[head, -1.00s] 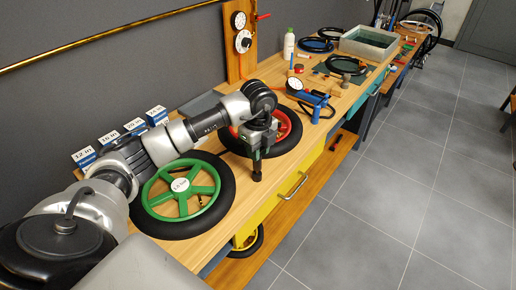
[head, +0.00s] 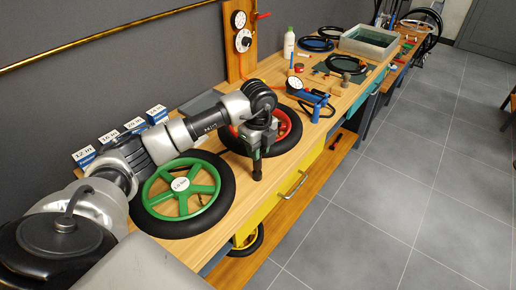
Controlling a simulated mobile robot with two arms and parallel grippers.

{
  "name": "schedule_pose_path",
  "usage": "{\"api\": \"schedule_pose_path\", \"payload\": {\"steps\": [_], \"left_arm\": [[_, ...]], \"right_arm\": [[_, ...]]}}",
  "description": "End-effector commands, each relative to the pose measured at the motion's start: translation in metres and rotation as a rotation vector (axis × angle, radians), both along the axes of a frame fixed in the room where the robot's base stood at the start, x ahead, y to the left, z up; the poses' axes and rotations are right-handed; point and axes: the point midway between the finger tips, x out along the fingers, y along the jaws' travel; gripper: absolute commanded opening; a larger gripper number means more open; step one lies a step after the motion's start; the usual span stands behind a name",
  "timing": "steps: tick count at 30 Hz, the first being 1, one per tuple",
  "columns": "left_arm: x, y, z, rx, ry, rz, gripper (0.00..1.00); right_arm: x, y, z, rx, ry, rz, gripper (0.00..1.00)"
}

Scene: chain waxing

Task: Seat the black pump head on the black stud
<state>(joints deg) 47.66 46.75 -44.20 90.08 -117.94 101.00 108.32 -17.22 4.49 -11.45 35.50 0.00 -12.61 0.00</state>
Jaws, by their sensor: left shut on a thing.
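My left gripper (head: 256,155) points down over the front of the bench, between the green-spoked wheel and the red-spoked wheel. It is shut on a small dark thing (head: 257,174), which looks like the black pump head; its lower end is close to the bench top, and I cannot tell whether it touches. The green-spoked wheel (head: 162,187) lies flat to the left of the gripper. The red-spoked wheel (head: 291,126) lies behind it, partly hidden by my arm. I cannot make out the black stud. My right gripper is not in view.
A blue pump (head: 318,99) with a gauge lies beyond the red-spoked wheel. Size cards (head: 84,155) stand along the wall. A gauge board (head: 240,40), a white bottle (head: 289,44) and a grey tub (head: 368,42) stand farther back. The floor at right is clear.

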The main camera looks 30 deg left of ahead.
Motion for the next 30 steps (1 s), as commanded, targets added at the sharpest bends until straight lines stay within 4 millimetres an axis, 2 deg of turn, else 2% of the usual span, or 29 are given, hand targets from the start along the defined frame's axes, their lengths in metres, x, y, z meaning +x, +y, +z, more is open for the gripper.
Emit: {"api": "schedule_pose_path", "payload": {"steps": [30], "left_arm": [[0.0, 0.0, -0.011, 0.0, 0.0, 0.0, 0.03]], "right_arm": [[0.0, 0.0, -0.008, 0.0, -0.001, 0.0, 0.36]]}}
